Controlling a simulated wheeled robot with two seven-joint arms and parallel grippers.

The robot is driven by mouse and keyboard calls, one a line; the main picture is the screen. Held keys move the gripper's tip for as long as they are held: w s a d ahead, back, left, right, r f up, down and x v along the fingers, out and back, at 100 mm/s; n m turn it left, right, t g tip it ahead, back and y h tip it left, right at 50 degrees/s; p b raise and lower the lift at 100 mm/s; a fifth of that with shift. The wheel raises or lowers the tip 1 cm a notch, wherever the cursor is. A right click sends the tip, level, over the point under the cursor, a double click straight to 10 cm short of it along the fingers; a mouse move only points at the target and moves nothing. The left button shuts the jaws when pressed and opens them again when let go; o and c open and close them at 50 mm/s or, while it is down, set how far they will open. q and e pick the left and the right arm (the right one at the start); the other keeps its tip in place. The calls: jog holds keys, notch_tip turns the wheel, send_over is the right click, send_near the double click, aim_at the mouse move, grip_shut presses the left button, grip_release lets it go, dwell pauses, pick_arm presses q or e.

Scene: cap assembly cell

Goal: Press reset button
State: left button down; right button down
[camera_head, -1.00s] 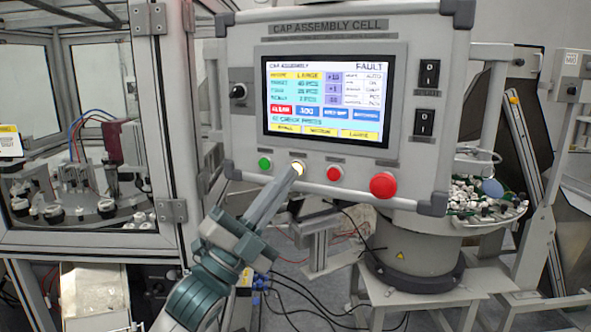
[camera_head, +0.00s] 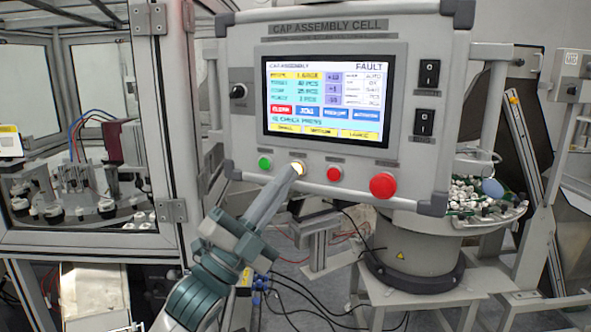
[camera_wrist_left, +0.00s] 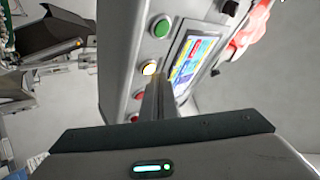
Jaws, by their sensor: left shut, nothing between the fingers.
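The control panel (camera_head: 230,130) titled "CAP ASSEMBLY CELL" faces me, and its screen (camera_head: 325,95) reads FAULT. Along its lower edge are a green button (camera_head: 264,163), a lit yellow-white button (camera_head: 298,168), a red button (camera_head: 334,173) and a large red mushroom button (camera_head: 383,185). My left gripper (camera_head: 293,174) is shut and empty, its tips at the lit button. The left wrist view also shows the lit button (camera_wrist_left: 150,68) just beyond the finger tips; I cannot tell whether they touch. The labels are too small to read. My right gripper is out of view.
A glazed machine enclosure (camera_head: 175,120) stands on the left. A round bowl feeder (camera_head: 420,255) with white and green parts stands behind the panel on the right. Two black rocker switches (camera_head: 429,73) and a black knob (camera_head: 238,91) sit on the panel. Cables hang below.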

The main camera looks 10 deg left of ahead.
pick_arm(q)
jog(key=shift+w, duration=0.25)
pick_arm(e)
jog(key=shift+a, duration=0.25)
pick_arm(q)
jog(key=shift+w+d, duration=0.1)
jog(key=shift+w, duration=0.1)
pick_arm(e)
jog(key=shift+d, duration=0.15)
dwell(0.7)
pick_arm(q)
jog(key=shift+s, duration=0.1)
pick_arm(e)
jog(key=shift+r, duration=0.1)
pick_arm(q)
jog(key=shift+s, duration=0.35)
jog(key=s+a+p, duration=0.1)
jog(key=s, duration=0.5)
jog(key=shift+a, duration=0.15)
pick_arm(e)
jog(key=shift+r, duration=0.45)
